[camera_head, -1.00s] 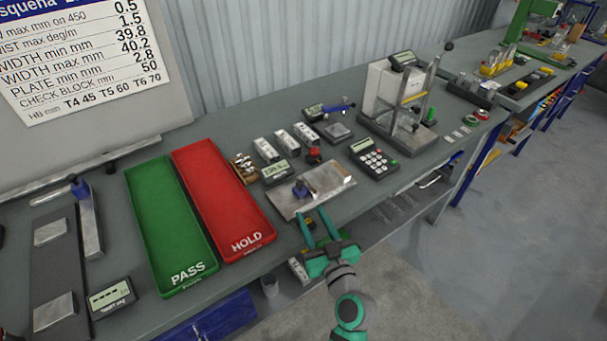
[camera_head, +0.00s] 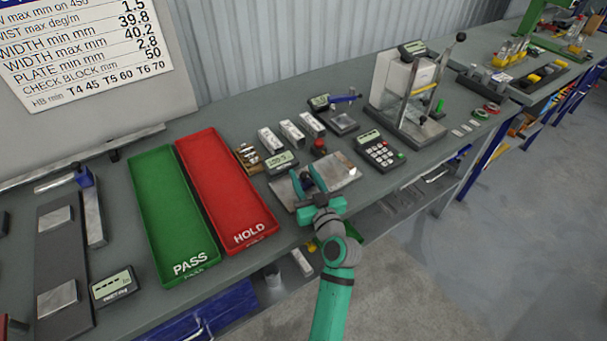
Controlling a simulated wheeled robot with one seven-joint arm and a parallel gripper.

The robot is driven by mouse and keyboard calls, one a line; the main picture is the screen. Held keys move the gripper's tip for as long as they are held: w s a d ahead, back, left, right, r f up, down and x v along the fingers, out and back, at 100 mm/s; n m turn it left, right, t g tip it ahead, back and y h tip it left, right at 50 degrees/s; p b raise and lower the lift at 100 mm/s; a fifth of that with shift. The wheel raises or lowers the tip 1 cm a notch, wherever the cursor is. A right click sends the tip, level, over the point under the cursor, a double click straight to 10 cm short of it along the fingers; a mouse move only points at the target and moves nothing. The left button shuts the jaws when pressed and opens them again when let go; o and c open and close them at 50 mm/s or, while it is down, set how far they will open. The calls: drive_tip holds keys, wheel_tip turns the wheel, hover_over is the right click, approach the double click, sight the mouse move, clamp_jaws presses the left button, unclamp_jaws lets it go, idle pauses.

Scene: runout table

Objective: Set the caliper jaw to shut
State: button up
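The caliper fixture is a bare metal plate (camera_head: 342,167) at the front edge of the bench, with a small display (camera_head: 282,161) behind its left end. Its blue jaw block is mostly hidden by my gripper in this view; a little blue shows between the fingers. My gripper (camera_head: 308,177) is over the plate, its two teal-based fingers apart and pointing away from me, one on each side of the blue block. I cannot tell whether either finger touches it.
A red HOLD tray (camera_head: 222,190) and a green PASS tray (camera_head: 172,215) lie to the left. A keypad (camera_head: 380,151) and a tester stand (camera_head: 408,95) are to the right. A red knob (camera_head: 319,146) and several small metal blocks stand behind the plate.

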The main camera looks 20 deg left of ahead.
drive_tip(key=shift+w+a, duration=0.2)
drive_tip(key=shift+w, duration=0.05)
